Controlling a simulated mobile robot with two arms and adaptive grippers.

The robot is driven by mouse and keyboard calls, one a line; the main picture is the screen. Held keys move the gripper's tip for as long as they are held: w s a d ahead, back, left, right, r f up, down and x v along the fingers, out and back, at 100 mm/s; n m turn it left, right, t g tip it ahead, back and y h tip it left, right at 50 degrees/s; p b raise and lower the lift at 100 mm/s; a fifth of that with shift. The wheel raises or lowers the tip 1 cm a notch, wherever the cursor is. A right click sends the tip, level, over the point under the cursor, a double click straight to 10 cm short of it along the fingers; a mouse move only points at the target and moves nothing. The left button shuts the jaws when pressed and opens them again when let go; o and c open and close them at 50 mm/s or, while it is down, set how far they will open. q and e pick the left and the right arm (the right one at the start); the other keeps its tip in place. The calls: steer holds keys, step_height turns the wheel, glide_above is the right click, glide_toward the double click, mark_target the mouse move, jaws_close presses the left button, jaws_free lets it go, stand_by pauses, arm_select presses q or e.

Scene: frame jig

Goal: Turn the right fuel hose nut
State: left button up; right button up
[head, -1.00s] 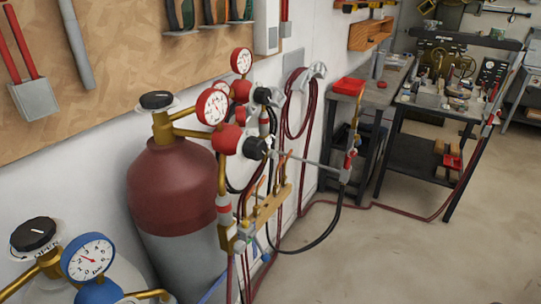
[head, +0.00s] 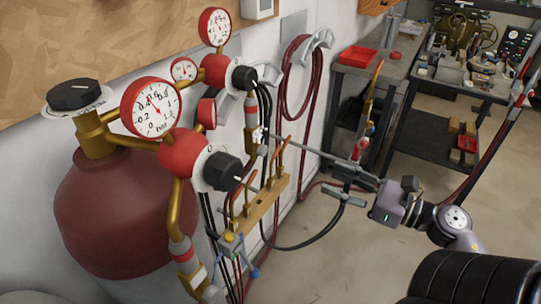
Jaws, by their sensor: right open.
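A near brass outlet pipe with a red-banded fitting (head: 182,252) hangs below the front red regulator (head: 180,152). A second red-banded fitting (head: 251,116) hangs below the rear regulator (head: 212,72), to the right. I cannot tell for sure which small part is the right fuel hose nut. My right gripper (head: 345,187) comes in from the right with its fingers apart, near the end of a thin metal rod (head: 310,150) and a black hose. It is well to the right of both fittings and looks empty. My left gripper is not in view.
A dark red cylinder (head: 120,225) stands at left. A wooden rack (head: 262,203) with copper tubes is between the fittings and my right gripper. A torch (head: 367,115) stands upright behind the gripper. Benches are at the back right. The floor between is mostly clear.

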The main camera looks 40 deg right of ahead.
mark_target(265, 152)
steer(key=p+x, duration=0.5)
steer(key=x, duration=1.1)
steer(key=shift+w+r, duration=0.2)
steer(key=shift+w, duration=0.1)
steer(key=shift+w+a+f+p, duration=0.15)
steer(key=shift+w+p, duration=0.15)
steer(key=shift+w, duration=0.1)
steer(key=shift+c, duration=0.6)
jaws_close()
